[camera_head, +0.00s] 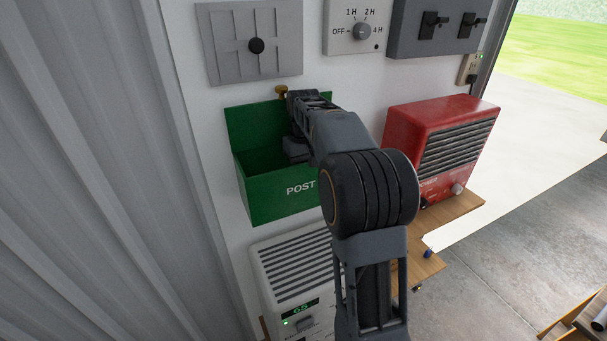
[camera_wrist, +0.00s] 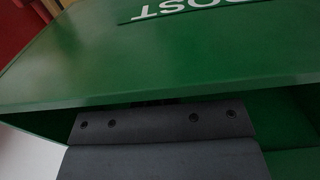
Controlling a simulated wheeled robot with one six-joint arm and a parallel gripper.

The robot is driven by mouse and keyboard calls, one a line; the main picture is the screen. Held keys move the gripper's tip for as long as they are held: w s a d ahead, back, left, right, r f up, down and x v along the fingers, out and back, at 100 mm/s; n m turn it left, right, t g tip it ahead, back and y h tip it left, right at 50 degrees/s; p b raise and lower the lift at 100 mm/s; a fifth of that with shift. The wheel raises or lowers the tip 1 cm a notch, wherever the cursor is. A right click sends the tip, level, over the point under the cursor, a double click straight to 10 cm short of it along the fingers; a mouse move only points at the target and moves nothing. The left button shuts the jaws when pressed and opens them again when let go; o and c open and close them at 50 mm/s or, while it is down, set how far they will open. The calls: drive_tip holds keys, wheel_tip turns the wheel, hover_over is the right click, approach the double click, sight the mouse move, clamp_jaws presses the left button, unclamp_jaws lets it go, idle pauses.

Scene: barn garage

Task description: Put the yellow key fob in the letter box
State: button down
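The green letter box (camera_head: 256,193), marked POST, is fixed to the white wall and its top is open. It also fills most of the wrist view (camera_wrist: 150,60), with the lettering upside down. My gripper (camera_head: 297,150) reaches down at the right part of the box's opening. In the wrist view a dark grey part of it lies by the box's rim. Its fingertips are hidden, so I cannot tell whether it holds anything. A small yellow-brown piece (camera_head: 281,91) shows at the box's upper back edge beside my wrist. I cannot tell whether it is the key fob.
A red heater (camera_head: 437,145) stands on a wooden shelf (camera_head: 455,213) to the right. A white vented unit (camera_head: 292,270) is below the box. A grey panel with a black knob (camera_head: 250,45) and a dial switch (camera_head: 357,28) are above. Corrugated wall (camera_head: 90,170) fills the left.

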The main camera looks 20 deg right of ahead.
drive_tip(key=shift+f, duration=1.1)
drive_tip(key=shift+f, duration=0.1)
drive_tip(key=c, duration=1.8)
unclamp_jaws()
drive_tip(key=shift+f, duration=0.1)
drive_tip(key=o, duration=0.4)
drive_tip(key=shift+o, duration=0.2)
wheel_tip(320, 180, up, 12)
drive_tip(key=s+a+f+t, duration=0.1)
drive_tip(key=s+a+t, duration=0.1)
drive_tip(key=s+a, duration=0.6)
drive_tip(key=s+a+f+t, duration=0.2)
drive_tip(key=s+f, duration=0.8)
drive_tip(key=s, duration=0.4)
drive_tip(key=shift+a+f+t, duration=0.25)
drive_tip(key=shift+f+t, duration=0.1)
drive_tip(key=shift+t, duration=0.05)
